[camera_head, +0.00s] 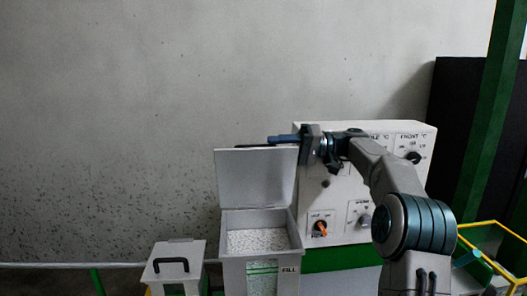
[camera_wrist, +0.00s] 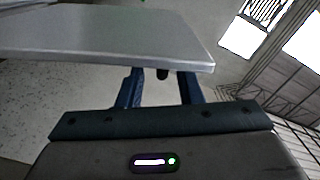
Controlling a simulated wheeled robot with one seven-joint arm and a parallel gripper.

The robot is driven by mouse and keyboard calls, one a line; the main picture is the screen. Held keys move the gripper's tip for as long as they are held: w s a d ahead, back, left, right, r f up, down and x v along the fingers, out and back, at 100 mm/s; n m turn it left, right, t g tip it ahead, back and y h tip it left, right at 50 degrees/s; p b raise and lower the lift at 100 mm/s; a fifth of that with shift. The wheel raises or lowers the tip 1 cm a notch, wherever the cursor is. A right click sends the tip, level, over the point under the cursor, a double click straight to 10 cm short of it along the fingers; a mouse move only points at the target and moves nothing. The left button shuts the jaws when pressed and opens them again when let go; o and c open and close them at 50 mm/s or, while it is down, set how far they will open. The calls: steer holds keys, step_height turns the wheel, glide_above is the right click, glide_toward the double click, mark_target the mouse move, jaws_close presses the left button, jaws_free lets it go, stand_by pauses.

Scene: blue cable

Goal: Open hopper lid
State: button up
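The hopper lid (camera_head: 256,178) stands raised, near upright, at the back of the open hopper (camera_head: 232,271), which holds pale pellets (camera_head: 255,239). My gripper (camera_head: 275,139) is at the lid's top right edge, its blue fingers pointing left. In the wrist view the lid (camera_wrist: 90,32) is a grey plate across the fingers (camera_wrist: 160,88), hiding their tips. The fingers are spread apart, and a small dark piece, perhaps the lid's handle, shows between them with gaps on both sides. Whether the fingers touch the lid is unclear.
A white control panel (camera_head: 335,205) with knobs stands right behind my arm. A smaller box with a black handle (camera_head: 172,265) is left of the hopper. A green post (camera_head: 492,110) and a yellow-edged green bin (camera_head: 487,243) are at right. The wall side at upper left is clear.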

steer(key=shift+w+d, duration=0.1)
steer(key=shift+d, duration=1.15)
steer(key=c, duration=0.6)
steer(key=shift+d+f+b, duration=0.15)
steer(key=shift+d+b, duration=0.1)
steer(key=shift+b, duration=0.25)
jaws_close()
steer(key=s+d+f+m+t+h+b, duration=0.3)
steer(key=s+d+m+t+h+b, duration=0.25)
steer(key=m+t+h, duration=0.35)
steer(key=s+f+n+g+h+p, duration=0.2)
steer(key=s+f+h, duration=0.3)
steer(key=s+f, duration=0.8)
steer(key=s+f+n+g+h+p, duration=0.15)
steer(key=s+f+h, duration=0.25)
steer(key=s+f, duration=0.95)
steer(key=w+a+r+n+y+p, duration=0.1)
steer(key=w+a+r+n+p, duration=0.15)
steer(key=w+r+n, duration=0.8)
steer(key=w+a+r+n+y+p, duration=0.15)
steer(key=w+a+r, duration=0.35)
steer(key=r, duration=1.2)
steer(key=w+a+r+n+y+p, duration=0.25)
steer(key=w+r+n, duration=0.25)
steer(key=w+r, duration=0.65)
glide_above(257, 162)
steer(key=shift+h, duration=0.3)
steer(key=f, duration=0.4)
steer(key=w+f, duration=0.1)
steer(key=f, duration=0.1)
